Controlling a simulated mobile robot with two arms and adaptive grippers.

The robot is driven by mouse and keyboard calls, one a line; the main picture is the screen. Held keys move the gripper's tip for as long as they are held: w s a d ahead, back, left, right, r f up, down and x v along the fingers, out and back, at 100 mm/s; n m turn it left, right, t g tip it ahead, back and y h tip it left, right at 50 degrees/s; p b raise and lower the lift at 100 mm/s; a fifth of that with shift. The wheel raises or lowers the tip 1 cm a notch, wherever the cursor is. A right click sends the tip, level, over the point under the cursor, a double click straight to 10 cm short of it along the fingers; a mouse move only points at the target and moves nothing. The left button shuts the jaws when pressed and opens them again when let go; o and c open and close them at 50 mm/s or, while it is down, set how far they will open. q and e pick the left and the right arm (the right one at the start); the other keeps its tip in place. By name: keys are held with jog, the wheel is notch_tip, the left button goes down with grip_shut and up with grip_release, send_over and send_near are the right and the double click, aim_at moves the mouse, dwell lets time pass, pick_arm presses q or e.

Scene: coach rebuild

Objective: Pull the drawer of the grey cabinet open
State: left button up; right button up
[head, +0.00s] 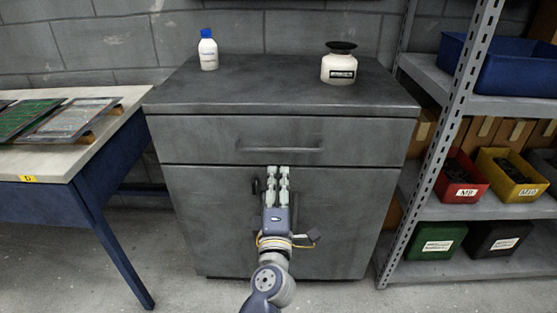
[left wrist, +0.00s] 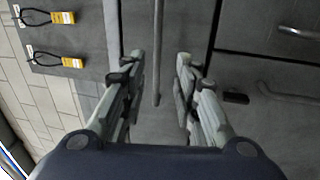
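The grey cabinet (head: 220,215) stands against the wall with its wide drawer (head: 190,140) flush and shut above two doors. The drawer's bar handle (head: 280,149) runs across the middle of its front. My left gripper (head: 278,170) reaches up in front of the cabinet, its fingertips just below the handle in the head view. In the left wrist view the fingers (left wrist: 158,75) stand apart, and the handle (left wrist: 157,60) shows as an upright bar in the gap. I see no finger touching it. My right gripper is not in view.
A white bottle (head: 208,50) with a blue cap and a white jar (head: 339,64) stand on the cabinet. A table (head: 120,130) is at left, shelving (head: 465,160) with bins at right. Two yellow tags on black loops (left wrist: 62,17) show in the left wrist view.

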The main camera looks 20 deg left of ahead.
aim_at(278, 151)
pick_arm(q)
jog(key=b+x, duration=0.1)
jog(key=x, duration=0.9)
jog(key=shift+w+a+r, duration=0.2)
jog(key=shift+w+r, duration=0.05)
jog(key=shift+w, duration=0.1)
grip_shut()
